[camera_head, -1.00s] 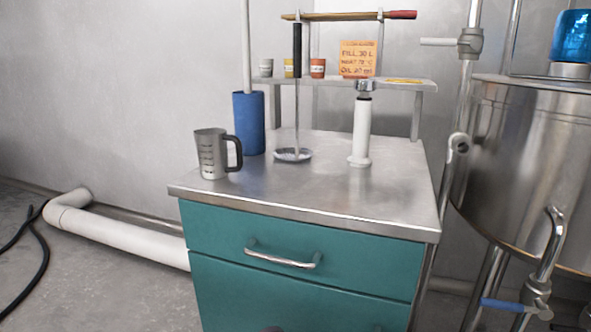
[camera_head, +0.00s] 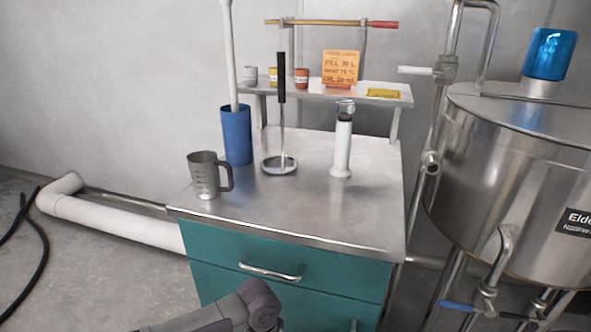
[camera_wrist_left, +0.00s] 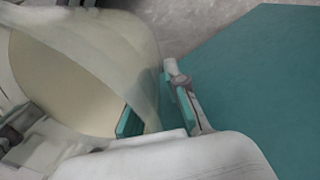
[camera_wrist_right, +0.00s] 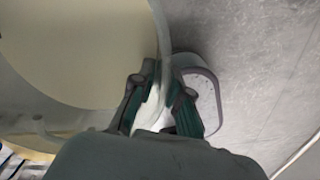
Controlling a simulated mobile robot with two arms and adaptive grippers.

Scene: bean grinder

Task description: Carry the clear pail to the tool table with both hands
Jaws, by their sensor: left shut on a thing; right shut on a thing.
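The clear pail shows only in the wrist views. In the left wrist view the translucent pail (camera_wrist_left: 105,45) fills the upper left, with a cream-coloured round area inside. My left gripper (camera_wrist_left: 153,108) is shut on its wall, with teal pads on either side. In the right wrist view the pail (camera_wrist_right: 130,25) is at the upper left. My right gripper (camera_wrist_right: 161,98) is shut on its wall. The tool table (camera_head: 340,225), steel-topped with teal drawers, stands ahead in the head view. Neither gripper nor the pail shows there.
On the table stand a metal jug (camera_head: 205,178), a blue cylinder (camera_head: 237,137), a long-handled round tool (camera_head: 279,163) and a white cylinder (camera_head: 341,150). A shelf (camera_head: 385,97) is behind. The front of the tabletop is bare. A steel vat (camera_head: 505,170) stands right; a pipe (camera_head: 110,222) runs left.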

